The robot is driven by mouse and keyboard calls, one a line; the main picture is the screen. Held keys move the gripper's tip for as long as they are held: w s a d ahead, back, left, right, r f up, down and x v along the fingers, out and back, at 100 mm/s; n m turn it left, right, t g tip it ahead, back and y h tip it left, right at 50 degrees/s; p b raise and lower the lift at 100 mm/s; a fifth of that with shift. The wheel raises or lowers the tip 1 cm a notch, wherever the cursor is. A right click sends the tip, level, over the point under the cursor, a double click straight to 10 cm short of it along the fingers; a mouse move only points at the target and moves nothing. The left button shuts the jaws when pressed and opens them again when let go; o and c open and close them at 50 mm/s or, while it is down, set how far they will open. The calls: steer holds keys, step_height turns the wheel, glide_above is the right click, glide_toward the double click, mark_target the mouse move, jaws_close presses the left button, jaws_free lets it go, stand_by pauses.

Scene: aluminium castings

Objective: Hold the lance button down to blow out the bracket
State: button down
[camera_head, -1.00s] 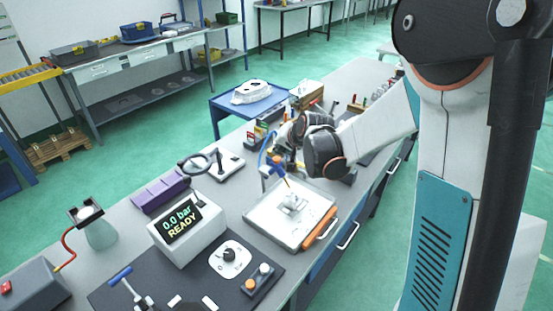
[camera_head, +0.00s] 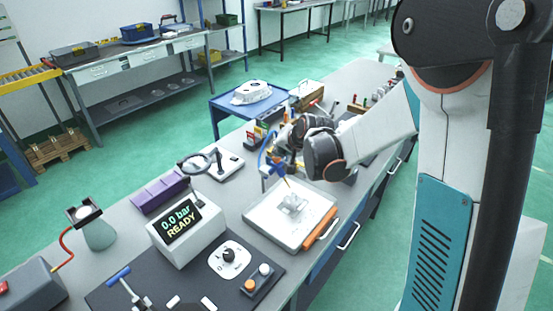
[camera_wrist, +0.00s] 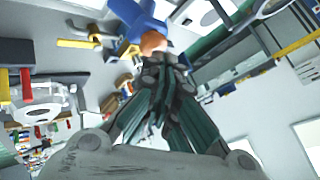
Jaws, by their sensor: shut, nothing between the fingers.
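The light grey bracket (camera_head: 291,202) sits on the pale square tray (camera_head: 260,219) on the bench. The blue lance (camera_head: 277,160) stands above it, with a thin orange nozzle pointing down at the bracket. My gripper (camera_head: 283,150) is at the lance's upper part, partly hidden by my own wrist. In the wrist view my gripper's dark fingers (camera_wrist: 158,62) are shut and empty. Their tips are at the orange button (camera_wrist: 152,42) on the blue lance body (camera_wrist: 140,18). I cannot tell whether they touch or press the button.
The display box (camera_head: 186,229) reads 0.0 bar READY. A magnifier on a stand (camera_head: 220,162) and a purple rack (camera_head: 159,192) stand left of the lance. A dark mat with a knob plate (camera_head: 229,256) lies in front.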

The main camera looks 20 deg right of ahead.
steer(key=shift+f+b, duration=0.35)
steer(key=shift+f, duration=0.05)
stand_by(0.4)
steer(key=shift+r, duration=0.15)
stand_by(1.6)
steer(key=shift+r+p, duration=0.65)
steer(key=shift+r, duration=0.2)
steer(key=shift+r+p, duration=1.65)
steer(key=shift+r, duration=0.85)
